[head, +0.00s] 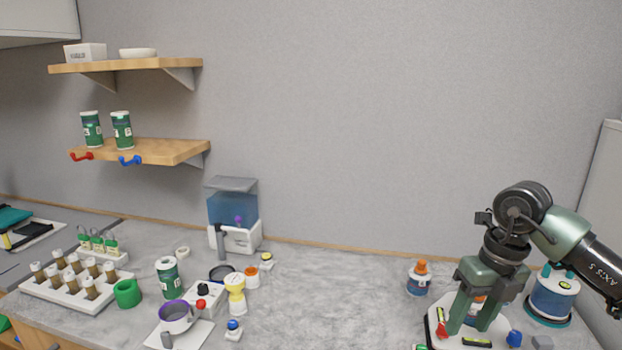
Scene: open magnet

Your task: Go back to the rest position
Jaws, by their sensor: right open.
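My right gripper (466,328) comes in from the right side of the head view on its green and black arm. Its two green fingers are apart and point down over a white round-edged plate (437,342). A small bottle with an orange part shows partly behind the fingers. I cannot tell whether the fingertips touch the plate. My left gripper is not in view.
An orange-capped bottle (419,278) stands left of my right gripper, and a white-and-teal container (552,296) stands right of it. A vial rack (62,298), a green jar (168,278) and a water tank (234,212) fill the left. The counter's middle (335,290) is clear.

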